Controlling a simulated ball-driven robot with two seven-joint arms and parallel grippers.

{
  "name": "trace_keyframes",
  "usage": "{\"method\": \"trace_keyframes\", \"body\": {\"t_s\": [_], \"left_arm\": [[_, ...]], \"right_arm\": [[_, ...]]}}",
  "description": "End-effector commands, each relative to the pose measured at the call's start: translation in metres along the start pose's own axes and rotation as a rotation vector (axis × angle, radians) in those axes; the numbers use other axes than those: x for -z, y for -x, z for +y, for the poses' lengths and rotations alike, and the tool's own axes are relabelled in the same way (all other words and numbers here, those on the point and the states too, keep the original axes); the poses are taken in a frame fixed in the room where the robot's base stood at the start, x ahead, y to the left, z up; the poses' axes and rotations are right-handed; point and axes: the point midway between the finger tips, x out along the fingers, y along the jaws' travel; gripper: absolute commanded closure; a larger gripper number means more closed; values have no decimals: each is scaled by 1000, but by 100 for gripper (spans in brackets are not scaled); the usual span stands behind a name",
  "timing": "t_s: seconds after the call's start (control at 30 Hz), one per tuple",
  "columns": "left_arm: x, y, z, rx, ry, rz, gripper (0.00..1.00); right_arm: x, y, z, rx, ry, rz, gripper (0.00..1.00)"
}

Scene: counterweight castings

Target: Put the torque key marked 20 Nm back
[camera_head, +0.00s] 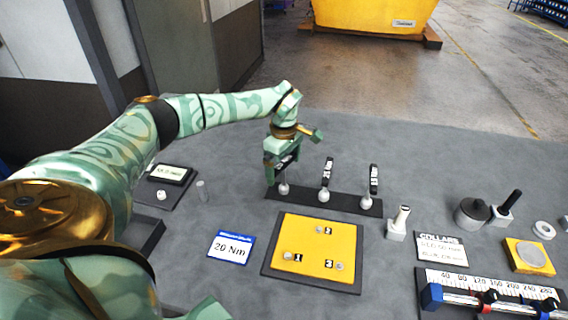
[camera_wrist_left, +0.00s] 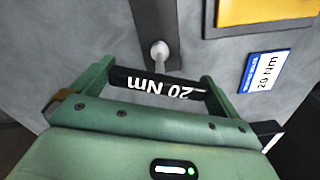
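The 20 Nm torque key is black with a white label. It lies across between the fingers of my left gripper (camera_head: 282,168), one finger at each end of its handle. Its label reads 20 Nm upside down in the left wrist view (camera_wrist_left: 158,84). The fingers look closed on the handle ends. A pale round knob (camera_wrist_left: 160,50) shows beyond the handle, at the dark rack. The key is over the left end of the rack (camera_head: 345,204); whether it is fully seated I cannot tell. Two other black-handled keys (camera_head: 327,172) (camera_head: 374,180) stand in the rack. My right gripper is not in view.
A 20 Nm card (camera_head: 230,248) and a yellow numbered plate (camera_head: 314,247) lie in front of the rack. A small display (camera_head: 170,173) is at left. A pale-topped tool (camera_head: 398,222), a collars card (camera_head: 441,249) and a scale (camera_head: 490,285) are at right. The table behind the rack is clear.

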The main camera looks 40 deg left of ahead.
Motion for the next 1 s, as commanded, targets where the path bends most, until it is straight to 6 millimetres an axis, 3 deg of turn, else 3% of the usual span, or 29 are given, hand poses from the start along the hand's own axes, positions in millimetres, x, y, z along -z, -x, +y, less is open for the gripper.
{"method": "trace_keyframes", "body": {"t_s": [0.27, 0.37, 0.7, 0.83, 1.0], "left_arm": [[0, 4, 0, 0, 0, -1, 0], [0, 18, 1, -3, -1, 0, 0], [0, 97, 1, -4, 0, 0, 0], [0, 115, 0, -1, 0, 0, 0], [0, 123, 0, 1, 0, 0, 0]], "right_arm": [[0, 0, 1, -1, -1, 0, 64], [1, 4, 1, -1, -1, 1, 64], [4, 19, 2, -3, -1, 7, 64], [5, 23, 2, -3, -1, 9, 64], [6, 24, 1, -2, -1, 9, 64]]}}
